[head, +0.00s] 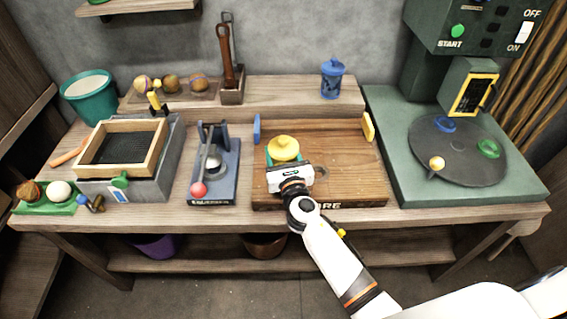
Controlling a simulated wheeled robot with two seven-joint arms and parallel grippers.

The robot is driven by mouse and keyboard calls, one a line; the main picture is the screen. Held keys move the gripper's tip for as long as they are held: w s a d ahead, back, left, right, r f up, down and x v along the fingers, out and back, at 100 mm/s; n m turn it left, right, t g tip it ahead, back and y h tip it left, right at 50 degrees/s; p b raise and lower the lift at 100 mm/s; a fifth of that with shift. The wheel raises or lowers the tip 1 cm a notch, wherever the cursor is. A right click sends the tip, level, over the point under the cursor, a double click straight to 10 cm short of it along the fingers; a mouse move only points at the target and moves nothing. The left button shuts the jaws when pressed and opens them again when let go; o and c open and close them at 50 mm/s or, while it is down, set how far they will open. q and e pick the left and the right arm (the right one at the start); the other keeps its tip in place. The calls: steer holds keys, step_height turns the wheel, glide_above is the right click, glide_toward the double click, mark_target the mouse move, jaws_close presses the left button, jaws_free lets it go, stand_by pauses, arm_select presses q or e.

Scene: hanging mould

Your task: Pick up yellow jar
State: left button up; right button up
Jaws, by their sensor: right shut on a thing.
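The yellow jar (283,148) sits on the left part of the brown wooden board in the middle of the workbench. Its round yellow lid with a knob shows from above; its lower body is mostly hidden by my gripper. My right gripper (286,163) is shut on the jar from the front, with teal finger parts at its sides. Whether the jar touches the board cannot be told. My left gripper is not in view.
The wooden board (345,165) is clear right of the jar. A blue-grey press with a red ball (198,189) stands close left. A green machine with a turntable (458,150) stands right. A blue jar (332,78) stands on the raised shelf (290,92) behind.

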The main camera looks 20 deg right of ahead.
step_height(320, 180, up, 10)
steer(key=p, duration=0.6)
steer(key=shift+s+r+p, duration=0.1)
steer(key=shift+r+p, duration=0.15)
steer(key=shift+p, duration=0.05)
steer(key=s+a+r+p, duration=0.1)
steer(key=s+r+p, duration=0.4)
steer(key=r+p, duration=0.2)
steer(key=shift+s+a+r+p, duration=0.3)
steer(key=shift+r+p, duration=0.05)
steer(key=shift+p, duration=0.35)
step_height(320, 180, up, 7)
steer(key=p, duration=0.8)
step_height(320, 180, down, 7)
steer(key=b, duration=0.5)
